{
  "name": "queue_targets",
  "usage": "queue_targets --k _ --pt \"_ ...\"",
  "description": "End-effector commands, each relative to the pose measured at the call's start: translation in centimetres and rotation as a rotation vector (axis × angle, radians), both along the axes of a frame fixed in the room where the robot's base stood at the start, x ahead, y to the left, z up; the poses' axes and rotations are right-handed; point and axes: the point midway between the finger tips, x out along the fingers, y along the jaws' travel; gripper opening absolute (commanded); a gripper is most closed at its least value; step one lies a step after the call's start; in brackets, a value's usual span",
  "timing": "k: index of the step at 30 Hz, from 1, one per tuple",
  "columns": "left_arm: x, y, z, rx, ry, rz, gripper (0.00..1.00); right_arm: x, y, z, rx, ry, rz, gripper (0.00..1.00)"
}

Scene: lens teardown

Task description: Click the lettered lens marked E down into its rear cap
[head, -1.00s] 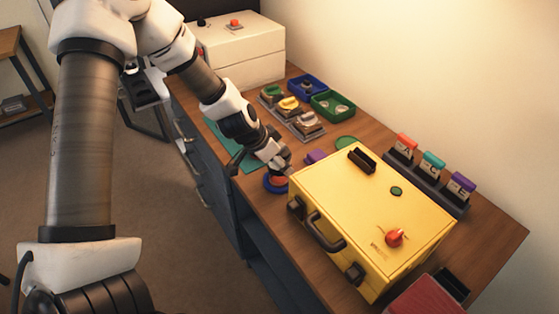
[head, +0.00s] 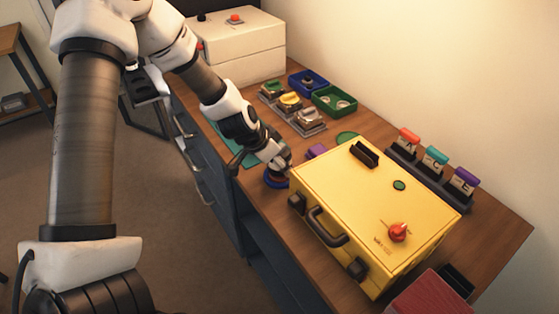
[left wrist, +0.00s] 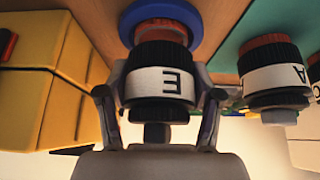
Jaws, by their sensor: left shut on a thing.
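The lens marked E (left wrist: 162,82), black with a white lettered band and a reddish-brown end, is between the fingers of my left gripper (left wrist: 158,98) in the left wrist view. The gripper is shut on it. Its reddish end lies at the blue ring-shaped rear cap (left wrist: 196,18); whether it is fully seated cannot be told. In the head view my left gripper (head: 282,164) is right over the blue cap (head: 275,183), beside the yellow case, and hides most of the lens. My right gripper is not in view.
A lens marked A (left wrist: 272,75) stands beside the held lens. The yellow case (head: 365,205) is close on the other side. A rack (head: 425,173) with A, C and E tags, a green tray (head: 347,111) and a blue tray (head: 320,90) stand farther back.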

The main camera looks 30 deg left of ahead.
Motion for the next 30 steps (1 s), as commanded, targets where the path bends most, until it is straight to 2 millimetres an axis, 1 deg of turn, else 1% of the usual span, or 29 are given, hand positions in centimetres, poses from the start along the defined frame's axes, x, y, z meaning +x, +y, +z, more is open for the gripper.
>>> queue_targets --k 10,20,30 --pt "0.04 0.03 0.01 0.0 -0.001 0.0 0.3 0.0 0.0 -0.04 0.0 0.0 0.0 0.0" --pt "0.06 0.03 -0.66 0.0 -0.001 0.0 0.3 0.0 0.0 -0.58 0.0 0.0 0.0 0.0" --pt "0.06 0.03 -0.62 0.0 -0.002 0.001 0.3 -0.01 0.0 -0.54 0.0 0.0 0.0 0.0"
